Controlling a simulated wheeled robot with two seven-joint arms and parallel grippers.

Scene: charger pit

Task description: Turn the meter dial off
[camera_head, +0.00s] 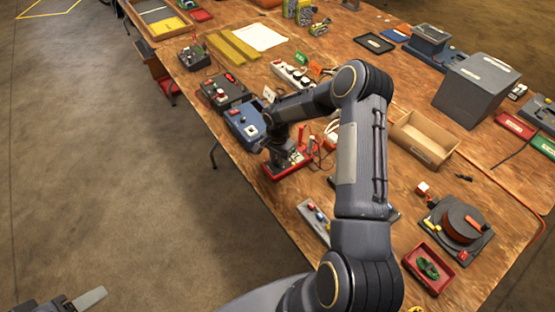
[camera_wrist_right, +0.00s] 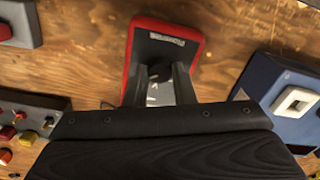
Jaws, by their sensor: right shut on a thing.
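The meter (camera_head: 286,170) has a red case and lies on the wooden table near its left edge. My right gripper (camera_head: 284,156) reaches down over the meter. In the right wrist view the fingertips of my right gripper (camera_wrist_right: 160,73) are shut on the black dial (camera_wrist_right: 160,70) on the meter's face. The fingers hide most of the dial, so its setting cannot be read. Part of my left gripper (camera_head: 75,302) shows at the bottom left, away from the table.
A blue box with a white switch (camera_head: 245,122) stands close to the meter; it also shows in the right wrist view (camera_wrist_right: 290,102). A grey box with red and yellow knobs (camera_wrist_right: 22,125) sits on the other side. An open cardboard box (camera_head: 425,137) lies further right.

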